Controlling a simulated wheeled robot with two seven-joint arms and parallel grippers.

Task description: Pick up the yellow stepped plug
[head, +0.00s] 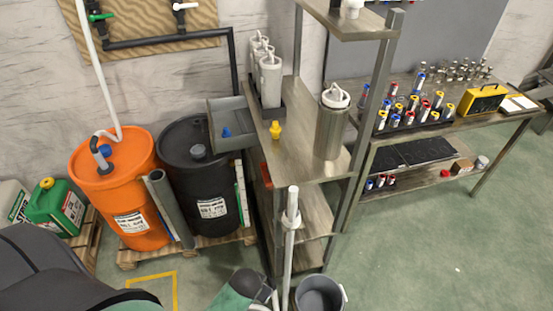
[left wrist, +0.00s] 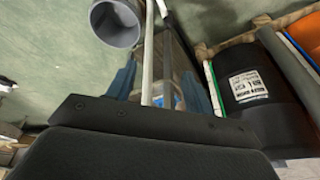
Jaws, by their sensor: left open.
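The yellow stepped plug (head: 276,130) stands upright on the metal shelf (head: 310,165), near its left edge, in the head view. My left gripper (left wrist: 160,88) shows in the left wrist view with its two blue fingers apart. The plug does not show in that view. In the head view part of my left arm comes in at the bottom, below the shelf, and its fingers are not clear there. A white pole (head: 290,240) with a collar rises in front of the shelf. It also passes between the fingers in the left wrist view (left wrist: 148,50); I cannot tell whether it touches them. My right gripper is not in view.
A grey bin (head: 229,110) holding a blue plug (head: 226,132) is left of the yellow plug. A steel canister (head: 332,125) stands to its right, white bottles (head: 270,82) behind. A bucket (head: 320,294) is on the floor. Orange (head: 118,190) and black (head: 197,175) drums stand left.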

